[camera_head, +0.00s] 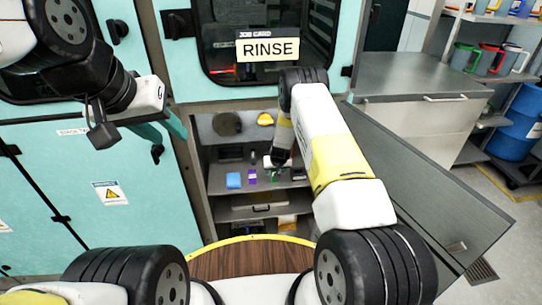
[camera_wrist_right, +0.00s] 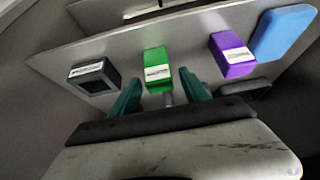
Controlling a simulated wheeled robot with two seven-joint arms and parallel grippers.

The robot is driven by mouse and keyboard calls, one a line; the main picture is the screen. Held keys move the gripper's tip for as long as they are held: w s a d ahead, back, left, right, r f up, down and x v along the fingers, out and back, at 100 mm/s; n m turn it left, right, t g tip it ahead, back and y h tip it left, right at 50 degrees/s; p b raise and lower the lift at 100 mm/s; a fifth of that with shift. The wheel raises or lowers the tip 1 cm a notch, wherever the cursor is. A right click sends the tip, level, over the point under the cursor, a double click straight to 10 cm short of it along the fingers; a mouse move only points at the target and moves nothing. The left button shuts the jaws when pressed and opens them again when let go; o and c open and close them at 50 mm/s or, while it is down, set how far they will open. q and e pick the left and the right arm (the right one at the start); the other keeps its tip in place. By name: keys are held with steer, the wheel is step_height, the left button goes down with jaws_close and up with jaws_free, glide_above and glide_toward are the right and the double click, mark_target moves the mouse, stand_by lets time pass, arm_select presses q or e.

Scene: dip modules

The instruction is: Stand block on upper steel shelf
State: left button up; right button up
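A grey steel shelf (camera_head: 215,190) inside the open cabinet holds a row of small blocks. A green block (camera_head: 275,176) stands there, partly hidden by my right gripper (camera_head: 275,163). In the right wrist view the green block (camera_wrist_right: 157,66) has a white label and lies just ahead of my right gripper (camera_wrist_right: 160,92). Its two teal fingers are apart, on either side of the block's line; contact is not clear. A purple block (camera_wrist_right: 231,54) and a dark block (camera_wrist_right: 95,76) stand on either side. My left gripper (camera_head: 103,132) is far from the shelf; its finger gap is unclear.
A blue block (camera_head: 234,180) lies at the row's left end. The cabinet's open door (camera_head: 430,190) is to the right of my right arm. A yellow object (camera_head: 265,119) shows higher in the cabinet. A round wooden table (camera_head: 250,258) is in front.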

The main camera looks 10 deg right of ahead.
steer(key=v, duration=1.2)
steer(key=shift+r, duration=0.15)
